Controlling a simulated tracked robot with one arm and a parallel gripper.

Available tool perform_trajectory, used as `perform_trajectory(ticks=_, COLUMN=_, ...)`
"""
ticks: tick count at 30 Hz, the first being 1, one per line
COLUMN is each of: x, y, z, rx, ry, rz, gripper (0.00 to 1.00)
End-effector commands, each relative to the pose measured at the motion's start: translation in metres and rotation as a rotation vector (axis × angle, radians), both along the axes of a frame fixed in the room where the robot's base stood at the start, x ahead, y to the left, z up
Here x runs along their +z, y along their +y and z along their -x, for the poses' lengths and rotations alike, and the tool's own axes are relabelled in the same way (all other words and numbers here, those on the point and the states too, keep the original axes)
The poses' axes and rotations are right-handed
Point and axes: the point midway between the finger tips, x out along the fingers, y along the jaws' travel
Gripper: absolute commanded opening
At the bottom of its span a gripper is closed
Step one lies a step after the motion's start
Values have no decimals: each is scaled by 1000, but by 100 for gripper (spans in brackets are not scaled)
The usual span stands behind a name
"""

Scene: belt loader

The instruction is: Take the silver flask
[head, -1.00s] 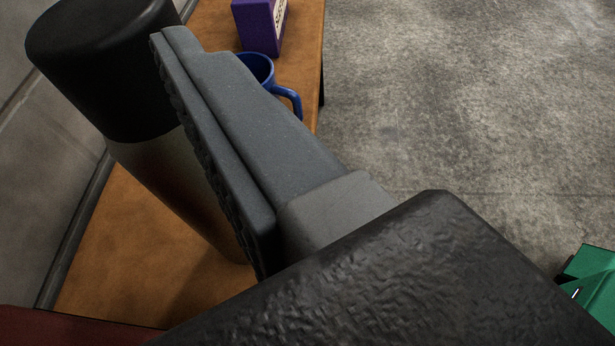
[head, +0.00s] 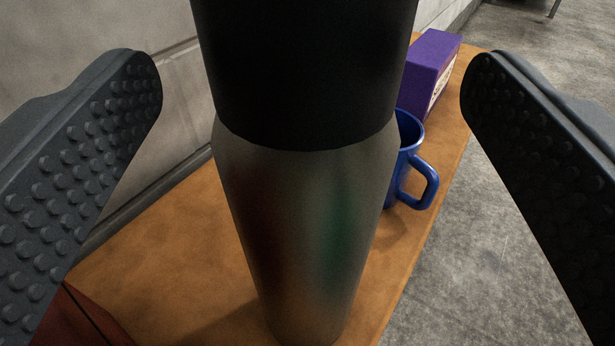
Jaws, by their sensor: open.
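The silver flask (head: 310,230) stands upright on a brown bench, large in the middle of the head view. It has a wide black cap (head: 305,70) whose top is cut off by the picture's upper edge. My gripper (head: 312,75) is open, with one studded grey finger at the left and one at the right of the flask. In the picture there is a clear gap between the flask and each finger, and neither touches it.
A blue mug (head: 412,165) stands behind the flask to the right, partly hidden by it. A purple box (head: 428,75) stands farther back. A grey wall (head: 110,50) runs along the bench's (head: 160,260) left side. A dark red thing (head: 85,320) shows at lower left.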

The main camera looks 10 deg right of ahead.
Motion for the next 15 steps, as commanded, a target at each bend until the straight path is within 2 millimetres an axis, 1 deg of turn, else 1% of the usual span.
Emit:
perform_trajectory(ticks=1, x=0, y=-1, z=-4, rx=-1, ry=-1, rz=0, gripper=81)
perform_trajectory(ticks=8, x=0, y=-2, z=-15, rx=0, ry=-1, rz=0, gripper=81)
perform_trajectory(ticks=15, x=1, y=-5, z=-45, rx=-2, ry=-3, rz=1, gripper=81)
